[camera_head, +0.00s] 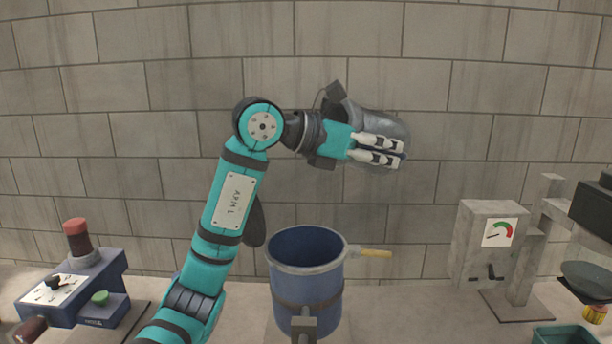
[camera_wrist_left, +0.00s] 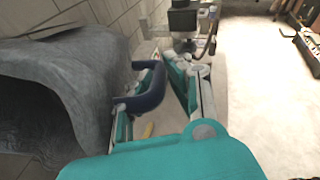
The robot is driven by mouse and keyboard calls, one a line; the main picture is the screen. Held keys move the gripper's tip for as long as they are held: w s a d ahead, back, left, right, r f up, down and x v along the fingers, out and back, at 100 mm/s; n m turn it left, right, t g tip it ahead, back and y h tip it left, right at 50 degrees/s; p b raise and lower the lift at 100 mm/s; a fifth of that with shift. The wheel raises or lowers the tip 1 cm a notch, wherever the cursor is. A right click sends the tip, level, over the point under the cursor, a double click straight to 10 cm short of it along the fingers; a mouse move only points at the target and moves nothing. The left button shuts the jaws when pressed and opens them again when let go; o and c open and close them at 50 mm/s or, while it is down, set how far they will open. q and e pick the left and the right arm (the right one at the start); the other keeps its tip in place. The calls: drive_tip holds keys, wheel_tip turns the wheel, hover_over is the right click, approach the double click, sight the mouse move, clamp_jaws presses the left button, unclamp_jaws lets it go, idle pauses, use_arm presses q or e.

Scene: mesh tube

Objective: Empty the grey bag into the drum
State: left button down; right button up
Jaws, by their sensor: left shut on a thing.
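The grey bag (camera_head: 385,120) is held up in front of the wall, above and to the right of the drum. In the left wrist view the bag (camera_wrist_left: 85,75) fills the left side, with a dark opening; its contents cannot be made out. My left gripper (camera_head: 397,155) is shut on the bag, pointing right. A dark blue curved piece (camera_wrist_left: 147,92) shows between its fingers in the wrist view. The blue drum (camera_head: 308,285) stands upright and open-topped, below the bag; the part of its inside that shows looks bare. My right gripper is not in view.
A yellow handle (camera_head: 375,253) sticks out right from the drum's rim. A blue machine (camera_head: 75,285) with a green button stands left. A grey gauge box (camera_head: 487,245) and a scale-like stand with a dark pan (camera_head: 588,280) stand right. A green tray (camera_head: 562,335) is at lower right.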

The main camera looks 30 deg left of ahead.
sight(348, 112)
use_arm(q)
drive_tip(key=shift+s+a+r+t+h+b, duration=0.35)
drive_tip(key=shift+s+a+t+b, duration=0.2)
drive_tip(key=shift+b, duration=0.65)
drive_tip(key=r+t+h+b, duration=0.1)
drive_tip(key=b, duration=0.1)
drive_tip(key=s+a+r+t+h+b, duration=0.1)
drive_tip(key=b, duration=0.2)
drive_tip(key=s+t+h+b, duration=0.1)
drive_tip(key=t+b, duration=0.1)
drive_tip(key=shift+a+r, duration=0.35)
drive_tip(key=shift+r, duration=0.05)
idle(0.7)
drive_tip(key=shift+w+f, duration=0.1)
